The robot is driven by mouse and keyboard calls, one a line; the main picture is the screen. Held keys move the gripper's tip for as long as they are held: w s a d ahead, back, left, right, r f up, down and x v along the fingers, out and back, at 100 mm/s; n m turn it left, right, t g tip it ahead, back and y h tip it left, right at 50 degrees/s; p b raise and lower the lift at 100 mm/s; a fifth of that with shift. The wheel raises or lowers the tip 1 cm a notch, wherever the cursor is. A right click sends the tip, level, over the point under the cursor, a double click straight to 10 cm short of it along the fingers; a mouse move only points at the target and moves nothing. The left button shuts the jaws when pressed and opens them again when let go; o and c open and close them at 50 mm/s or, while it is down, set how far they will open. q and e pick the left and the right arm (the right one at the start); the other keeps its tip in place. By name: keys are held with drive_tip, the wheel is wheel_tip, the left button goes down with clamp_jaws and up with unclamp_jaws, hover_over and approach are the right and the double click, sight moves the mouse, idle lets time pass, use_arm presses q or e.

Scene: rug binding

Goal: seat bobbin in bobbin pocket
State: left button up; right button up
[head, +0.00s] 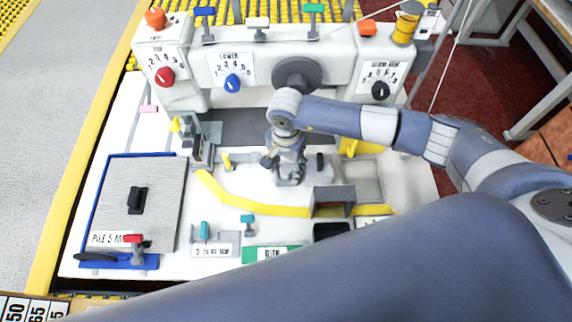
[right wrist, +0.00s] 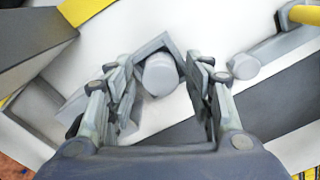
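A pale, round-topped cylinder (right wrist: 160,76), which looks like the bobbin, shows between my right fingers in the right wrist view. A grey angled wall (right wrist: 153,47), probably part of the bobbin pocket, runs round its far side. I cannot tell whether the cylinder is fully down in it. My right gripper (right wrist: 170,100) is open, with a finger on each side of the cylinder and a visible gap beside it. In the head view my right gripper (head: 288,172) points down at the white machine bed and hides most of this spot. My left gripper is not in view.
The white machine head with a red knob (head: 165,77) and blue knob (head: 233,83) stands behind. A yellow strip (head: 250,207) curves across the bed to a grey guide (head: 334,201). A grey mat piece (head: 112,200) lies left. My large arm link crosses the front.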

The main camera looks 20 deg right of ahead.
sight(286, 168)
drive_tip(key=shift+r, duration=0.45)
wheel_tip(286, 168, up, 11)
drive_tip(key=b, duration=0.3)
drive_tip(key=shift+r+b, duration=0.2)
drive_tip(key=shift+b, duration=0.15)
drive_tip(key=shift+s, duration=0.1)
